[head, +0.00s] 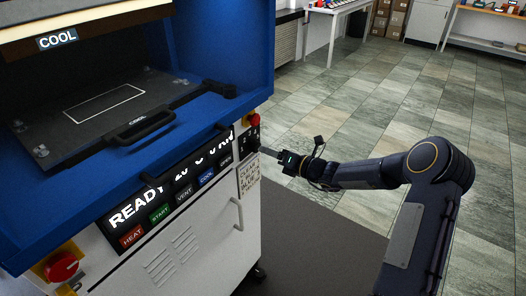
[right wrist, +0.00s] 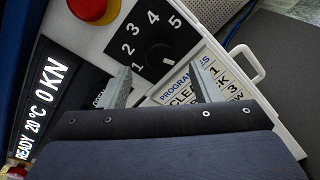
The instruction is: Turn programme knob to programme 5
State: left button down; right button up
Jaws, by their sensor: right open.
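The programme knob (right wrist: 158,56) is black on a black dial plate, ringed by the numbers 1 to 5 in the right wrist view. A short white mark shows on its lower right side; I cannot tell surely which number it stands for. My right gripper (right wrist: 160,68) is open, with one finger on each side of the knob's lower edge in the picture; contact is not clear. In the head view my right gripper (head: 269,153) is at the press's right front corner, beside the dial plate (head: 252,138). My left gripper is not in view.
A red button (right wrist: 92,8) sits close to the dial, and a programme placard (right wrist: 188,92) lies below it. The display (head: 135,212) reads READY, with buttons under it. A second red knob (head: 60,267) is at lower left. Open tiled floor (head: 370,95) lies right of the press.

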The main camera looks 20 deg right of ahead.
jog(key=v, duration=0.2)
jog(key=shift+s+d, duration=0.2)
jog(key=shift+s, duration=0.1)
